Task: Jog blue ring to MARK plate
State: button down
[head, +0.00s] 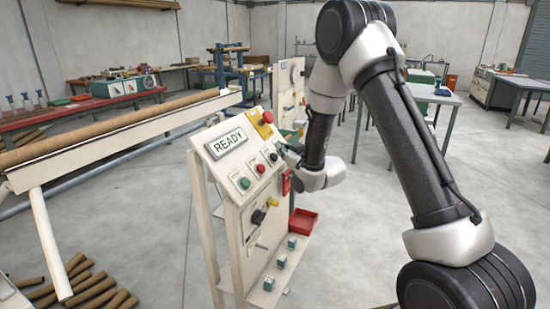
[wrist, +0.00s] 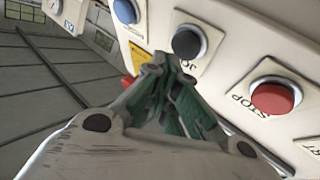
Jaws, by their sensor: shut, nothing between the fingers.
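My gripper (wrist: 163,68) is shut with nothing between its fingers. Its tips are just below the black push button (wrist: 189,42) in the wrist view, whose partly hidden label begins "JO". I cannot tell whether they touch it. The black button also shows in the head view (head: 274,157) on the sloped control panel, with my gripper at its right. A red STOP button (wrist: 274,97) is to the right in the wrist view, and a blue button (wrist: 127,11) is at upper left. I cannot make out the blue ring or the MARK plate in either view.
The panel's display (head: 227,143) reads READY. A red mushroom button (head: 267,117) on yellow is above. A long brown tube (head: 110,119) lies along the winder at left. A red bin (head: 302,221) is low beside the stand. The floor at right is mostly open.

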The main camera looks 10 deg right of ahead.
jog(key=shift+a+f, duration=0.15)
dwell(0.4)
jog(key=shift+w+a+f, duration=0.1)
jog(key=shift+w+a, duration=0.05)
jog(key=shift+w, duration=0.05)
jog(key=shift+w+a+f, duration=0.15)
jog(key=shift+a+f, duration=0.1)
jog(key=shift+f, duration=0.05)
dwell(0.8)
dwell(0.3)
jog(key=shift+s+d+r, duration=0.35)
jog(key=shift+d+r, duration=0.15)
jog(key=shift+r, duration=0.05)
jog(key=shift+a+f, duration=0.1)
jog(key=shift+w+a+f, duration=0.1)
jog(key=shift+w+f, duration=0.05)
jog(key=shift+w, duration=0.05)
dwell(0.3)
jog(key=shift+w+a+f, duration=0.15)
jog(key=shift+a+f, duration=0.15)
dwell(1.1)
jog(key=shift+s+d+r, duration=0.35)
jog(key=shift+d+r, duration=0.15)
jog(key=shift+r, duration=0.05)
